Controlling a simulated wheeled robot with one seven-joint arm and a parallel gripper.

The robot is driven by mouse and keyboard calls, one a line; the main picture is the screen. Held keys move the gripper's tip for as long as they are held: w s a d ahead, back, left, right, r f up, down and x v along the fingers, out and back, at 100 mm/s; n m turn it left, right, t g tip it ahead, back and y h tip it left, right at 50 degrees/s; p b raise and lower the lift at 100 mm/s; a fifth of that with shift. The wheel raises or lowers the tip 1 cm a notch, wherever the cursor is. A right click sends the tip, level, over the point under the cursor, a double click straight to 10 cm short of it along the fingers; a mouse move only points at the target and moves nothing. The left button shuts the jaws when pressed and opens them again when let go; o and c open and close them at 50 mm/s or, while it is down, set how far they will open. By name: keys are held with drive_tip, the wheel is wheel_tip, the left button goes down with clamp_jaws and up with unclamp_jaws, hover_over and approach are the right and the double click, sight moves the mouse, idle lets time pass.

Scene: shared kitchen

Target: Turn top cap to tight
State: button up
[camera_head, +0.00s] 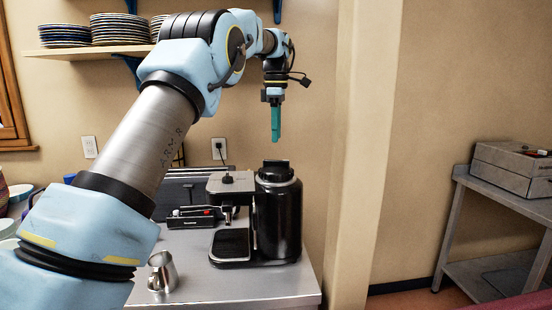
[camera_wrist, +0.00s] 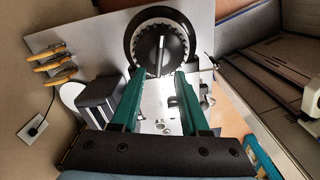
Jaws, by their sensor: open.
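The top cap (camera_head: 275,171) is the black lid on the tall black cylinder of the coffee machine (camera_head: 277,215), which stands on the metal counter. In the wrist view the cap (camera_wrist: 159,45) is seen from above as a round black disc with a raised bar across it and a pale ring of marks around it. My gripper (camera_head: 275,138) points down above the cap, clear of it by a gap. In the wrist view my gripper (camera_wrist: 163,72) has its two green fingers apart, with nothing between them. I cannot read the marks on the ring.
A small metal pitcher (camera_head: 162,272) stands at the counter's front left. A shelf with stacked plates (camera_head: 120,28) is on the wall at upper left. A wall corner (camera_head: 362,150) rises right of the machine. A side table with a grey box (camera_head: 513,168) is at far right.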

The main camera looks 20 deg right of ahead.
sight(276, 168)
wheel_tip(276, 168, down, 8)
drive_tip(key=shift+p, duration=0.7)
clamp_jaws()
